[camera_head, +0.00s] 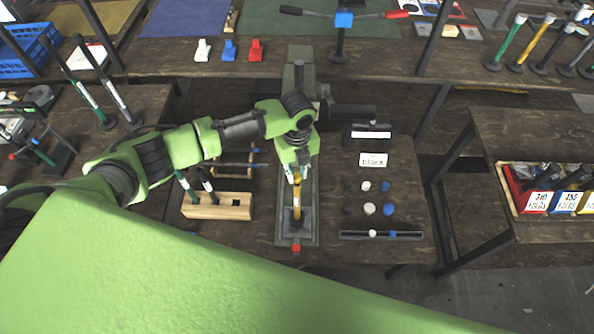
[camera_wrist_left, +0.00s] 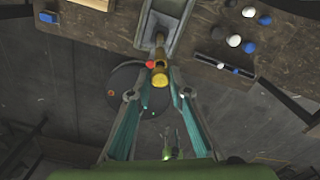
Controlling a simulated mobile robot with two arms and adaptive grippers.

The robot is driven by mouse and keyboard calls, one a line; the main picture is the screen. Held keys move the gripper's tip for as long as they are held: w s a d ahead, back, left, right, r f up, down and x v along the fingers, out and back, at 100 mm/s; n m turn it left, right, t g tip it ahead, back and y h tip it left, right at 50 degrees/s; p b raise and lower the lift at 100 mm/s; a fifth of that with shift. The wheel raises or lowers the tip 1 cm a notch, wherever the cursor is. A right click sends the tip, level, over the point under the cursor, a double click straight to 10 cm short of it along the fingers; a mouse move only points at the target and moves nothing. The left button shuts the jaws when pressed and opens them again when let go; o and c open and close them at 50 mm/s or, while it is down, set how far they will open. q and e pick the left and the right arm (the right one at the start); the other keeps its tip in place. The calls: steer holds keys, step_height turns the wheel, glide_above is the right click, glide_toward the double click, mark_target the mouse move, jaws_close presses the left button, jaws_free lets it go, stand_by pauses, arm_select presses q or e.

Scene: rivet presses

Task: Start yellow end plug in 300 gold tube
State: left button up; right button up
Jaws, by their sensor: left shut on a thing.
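My left gripper (camera_head: 297,174) is over the top of the gold tube (camera_head: 297,200), which stands on the grey press (camera_head: 306,231) at the middle of the bench. In the left wrist view, the fingers of my left gripper (camera_wrist_left: 160,84) close around the yellow end plug (camera_wrist_left: 160,80). The gold tube (camera_wrist_left: 160,56) shows just beyond the plug, in line with it. I cannot tell whether the plug touches the tube or sits in its mouth. The plug is hidden by the gripper in the head view. My right gripper is not in view.
A wooden block (camera_head: 220,206) holding dark and green-gripped tools stands left of the press. White, blue and black plugs (camera_head: 369,208) and a dark rail (camera_head: 382,235) lie to its right. A red knob (camera_head: 296,247) is at the press's front. Labelled bins (camera_head: 541,202) stand far right.

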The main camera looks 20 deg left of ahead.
mark_target(297, 176)
arm_select(q)
steer(key=shift+f+b, duration=0.75)
steer(key=shift+f, duration=0.45)
steer(key=o, duration=0.8)
steer(key=shift+r, duration=0.15)
step_height(297, 176, up, 12)
steer(key=shift+f, duration=0.1)
